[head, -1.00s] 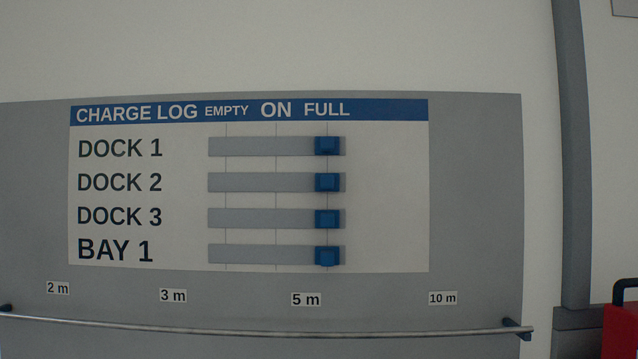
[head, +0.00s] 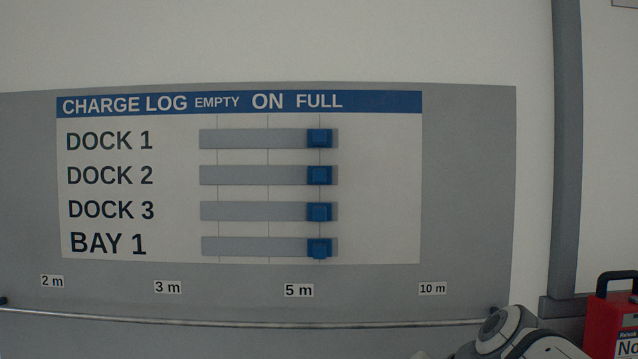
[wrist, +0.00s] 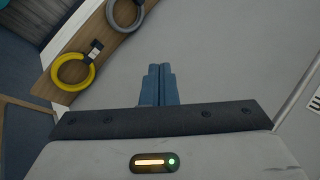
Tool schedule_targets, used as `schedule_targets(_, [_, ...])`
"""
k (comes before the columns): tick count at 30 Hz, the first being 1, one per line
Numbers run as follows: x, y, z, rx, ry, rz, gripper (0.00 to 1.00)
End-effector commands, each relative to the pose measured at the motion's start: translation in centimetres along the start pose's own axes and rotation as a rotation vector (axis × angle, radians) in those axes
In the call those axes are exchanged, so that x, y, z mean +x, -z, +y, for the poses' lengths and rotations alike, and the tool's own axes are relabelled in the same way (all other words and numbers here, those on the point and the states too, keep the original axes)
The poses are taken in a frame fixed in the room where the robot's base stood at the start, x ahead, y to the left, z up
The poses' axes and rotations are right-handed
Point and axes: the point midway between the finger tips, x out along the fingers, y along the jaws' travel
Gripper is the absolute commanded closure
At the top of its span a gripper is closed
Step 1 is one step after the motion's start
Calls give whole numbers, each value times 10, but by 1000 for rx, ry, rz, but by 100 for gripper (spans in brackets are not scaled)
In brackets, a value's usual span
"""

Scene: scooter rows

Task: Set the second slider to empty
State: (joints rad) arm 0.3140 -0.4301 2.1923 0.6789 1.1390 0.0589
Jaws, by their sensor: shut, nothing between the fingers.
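The charge log board (head: 380,190) hangs on the wall in the head view, with columns EMPTY, ON and FULL. The second slider, in the DOCK 2 row, has a blue knob (head: 319,175) at the right end of its grey track (head: 250,175), under FULL. The knobs of DOCK 1 (head: 319,138), DOCK 3 (head: 319,211) and BAY 1 (head: 319,248) also stand under FULL. My gripper (wrist: 160,70) shows in the wrist view, its blue fingers shut together and empty. It is away from the board, which is not in the wrist view.
A metal rail (head: 250,321) runs along the wall below the board. A red case (head: 612,310) stands at the lower right. The wrist view shows a yellow ring (wrist: 73,72) and a grey ring (wrist: 125,14) on a wooden strip. The wall before the board is clear.

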Motion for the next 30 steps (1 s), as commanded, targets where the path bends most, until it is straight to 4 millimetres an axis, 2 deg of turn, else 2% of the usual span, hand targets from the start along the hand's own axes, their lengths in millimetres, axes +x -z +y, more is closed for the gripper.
schedule_targets(1, [-19, 12, -18, 45, 65, 19, 100])
schedule_targets(5, [-62, 35, -60, 136, 244, 50, 100])
schedule_targets(9, [-118, 59, -104, 197, 442, 84, 100])
schedule_targets(15, [-199, 80, -152, 219, 692, 124, 100])
schedule_targets(18, [-230, 85, -167, 214, 780, 136, 100])
schedule_targets(21, [-250, 87, -176, 204, 838, 143, 100])
schedule_targets(24, [-261, 87, -181, 198, 868, 146, 100])
schedule_targets(30, [-264, 87, -183, 195, 879, 146, 100])
